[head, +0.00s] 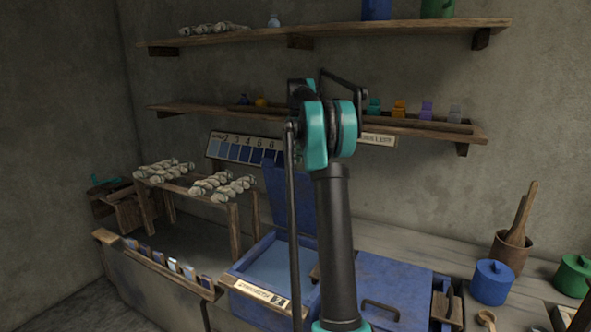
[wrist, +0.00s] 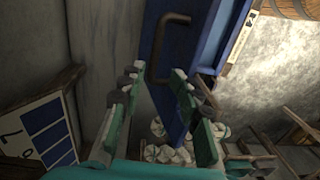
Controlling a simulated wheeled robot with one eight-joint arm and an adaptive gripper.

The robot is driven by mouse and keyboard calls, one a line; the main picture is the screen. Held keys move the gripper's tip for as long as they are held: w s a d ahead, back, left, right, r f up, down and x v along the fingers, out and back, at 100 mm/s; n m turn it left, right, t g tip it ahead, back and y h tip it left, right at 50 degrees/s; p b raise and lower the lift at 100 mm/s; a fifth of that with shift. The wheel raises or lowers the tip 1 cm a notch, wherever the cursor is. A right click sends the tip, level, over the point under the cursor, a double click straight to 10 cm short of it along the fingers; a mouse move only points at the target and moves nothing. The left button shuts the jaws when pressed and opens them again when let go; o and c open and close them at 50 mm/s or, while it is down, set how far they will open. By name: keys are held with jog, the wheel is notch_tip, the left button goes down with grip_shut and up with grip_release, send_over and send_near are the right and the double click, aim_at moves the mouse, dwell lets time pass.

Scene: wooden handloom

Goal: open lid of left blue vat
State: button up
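The left blue vat (head: 262,268) stands with its lid (head: 288,195) swung up near the back wall, and a pale blue surface shows inside. The arm covers part of the vat and lid. In the wrist view the blue lid (wrist: 172,95) stands close ahead, with its dark bar handle (wrist: 163,45) at the top. My gripper (wrist: 155,78) is open, fingers well apart on either side of the handle's lower end. Nothing is clamped between them; contact with the lid cannot be told. The gripper is hidden in the head view.
The right blue vat (head: 395,278) is shut, with a handle on its lid. Skeins (head: 215,183) lie on a wooden rack at left. Two shelves (head: 440,125) cross the wall. A blue pot (head: 492,284) and a mortar (head: 511,250) stand at right.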

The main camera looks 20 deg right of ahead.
jog(key=r, duration=0.5)
jog(key=shift+w+d+r, duration=0.1)
jog(key=shift+d+r, duration=0.2)
jog(key=shift+r, duration=0.1)
